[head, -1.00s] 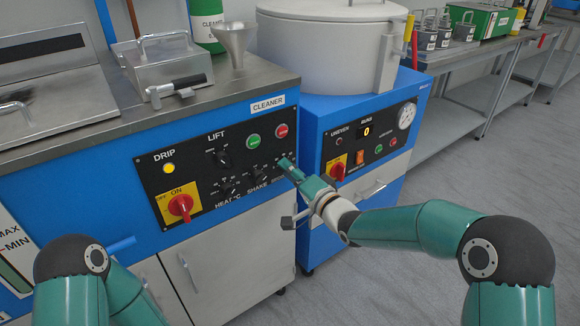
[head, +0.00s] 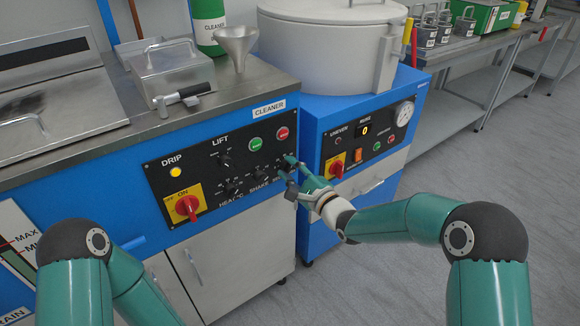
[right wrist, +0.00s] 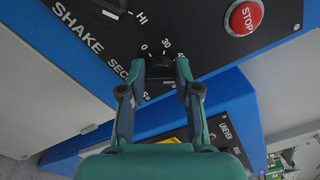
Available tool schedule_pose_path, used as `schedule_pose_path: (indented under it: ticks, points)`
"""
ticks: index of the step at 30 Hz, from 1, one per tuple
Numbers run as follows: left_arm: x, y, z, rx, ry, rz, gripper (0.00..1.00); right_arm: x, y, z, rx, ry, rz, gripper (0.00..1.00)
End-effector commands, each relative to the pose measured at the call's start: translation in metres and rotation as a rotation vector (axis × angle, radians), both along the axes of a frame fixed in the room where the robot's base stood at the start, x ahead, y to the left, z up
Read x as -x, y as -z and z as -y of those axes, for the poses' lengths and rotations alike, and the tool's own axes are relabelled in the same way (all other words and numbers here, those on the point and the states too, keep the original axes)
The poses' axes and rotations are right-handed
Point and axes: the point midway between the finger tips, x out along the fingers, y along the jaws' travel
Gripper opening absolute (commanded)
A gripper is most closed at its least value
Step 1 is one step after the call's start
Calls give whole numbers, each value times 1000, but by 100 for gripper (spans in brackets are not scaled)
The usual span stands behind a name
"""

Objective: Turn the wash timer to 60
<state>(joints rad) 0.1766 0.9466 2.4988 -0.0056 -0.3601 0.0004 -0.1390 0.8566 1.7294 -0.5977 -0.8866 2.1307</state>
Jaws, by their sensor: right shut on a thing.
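The wash timer is a small black knob (right wrist: 158,68) at the right end of the cleaner's black panel, marked SEC, with 0, 30 and 45 readable around it in the right wrist view. My right gripper (right wrist: 161,80) is shut on the knob, one finger on each side. The knob's pointer is hidden or too dark to read. In the head view, my right gripper (head: 287,172) reaches the panel's right end and covers most of the timer. My left gripper is out of view; only my left arm shows at lower left.
The red STOP button (right wrist: 245,16) is close to the timer. The SHAKE knob (head: 255,171) is left of it, and a red and yellow main switch (head: 186,207) farther left. A blue machine with a drum (head: 330,50) stands to the right, beside my right forearm.

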Motion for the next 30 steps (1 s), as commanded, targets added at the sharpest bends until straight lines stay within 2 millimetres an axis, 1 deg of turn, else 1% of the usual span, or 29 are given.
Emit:
schedule_pose_path:
  ticks: [1,6,12,29,30]
  points:
    - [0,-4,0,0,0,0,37,-2,2,4,-28,10,-29,0]
    - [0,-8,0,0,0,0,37,-2,2,4,-113,10,-93,0]
    - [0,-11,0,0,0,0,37,-2,4,4,-175,10,-139,0]
    - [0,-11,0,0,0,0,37,-1,6,4,-197,9,-160,0]
    - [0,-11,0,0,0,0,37,-1,6,4,-197,9,-160,38]
